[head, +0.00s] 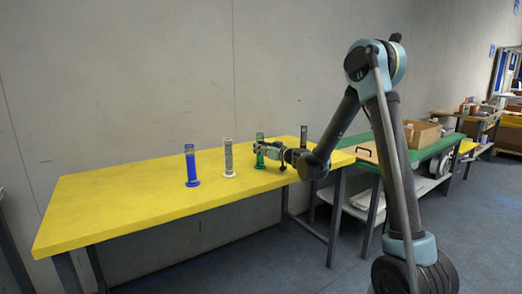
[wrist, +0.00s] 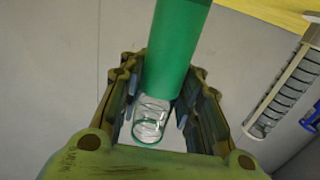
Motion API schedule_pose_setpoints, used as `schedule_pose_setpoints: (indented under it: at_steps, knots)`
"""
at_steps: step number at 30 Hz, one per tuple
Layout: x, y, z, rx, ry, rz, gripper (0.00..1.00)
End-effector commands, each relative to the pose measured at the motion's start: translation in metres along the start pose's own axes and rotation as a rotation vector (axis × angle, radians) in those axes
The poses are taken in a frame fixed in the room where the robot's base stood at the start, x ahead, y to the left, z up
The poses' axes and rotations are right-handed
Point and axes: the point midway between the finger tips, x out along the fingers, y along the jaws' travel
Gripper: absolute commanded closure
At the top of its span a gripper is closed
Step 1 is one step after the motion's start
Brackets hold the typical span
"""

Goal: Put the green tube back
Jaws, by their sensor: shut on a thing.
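The green tube (head: 260,161) is upright near the yellow table's right part in the head view. In the wrist view the green tube (wrist: 178,48) runs between the fingers, its clear, open-looking end (wrist: 150,120) towards the palm. My gripper (head: 265,150) reaches in from the right and is shut around the tube; it also shows in the wrist view (wrist: 162,95). Part of the tube is hidden behind the gripper. I cannot tell whether its base touches the tabletop or hangs just above it.
On the yellow table (head: 120,200), a blue tube (head: 191,165) and a grey tube (head: 228,157) stand left of the green one. A dark tube (head: 303,138) stands to the right, close to my arm. The table's left half is clear. A green bench (head: 425,150) with a box stands further right.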

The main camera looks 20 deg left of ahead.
Motion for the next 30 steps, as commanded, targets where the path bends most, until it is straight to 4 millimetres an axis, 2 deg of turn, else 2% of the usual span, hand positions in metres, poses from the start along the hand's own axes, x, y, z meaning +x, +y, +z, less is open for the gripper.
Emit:
schedule_pose_setpoints:
  at_steps: [7, 8, 9, 11, 23, 26, 30]
  knots:
    - [0.000, 0.000, 0.001, 0.000, 0.000, 0.000, 1.00]
    - [0.000, 0.000, 0.001, 0.000, 0.000, 0.000, 0.70]
    - [0.000, 0.000, 0.001, 0.000, 0.000, 0.000, 0.61]
    - [0.000, 0.000, 0.001, 0.000, 0.000, 0.001, 0.49]
    - [-0.002, 0.001, -0.001, 0.000, 0.000, 0.001, 0.49]
    - [-0.012, 0.001, -0.001, 0.000, 0.000, 0.002, 0.49]
    - [-0.035, 0.002, -0.001, 0.000, 0.000, 0.003, 0.49]
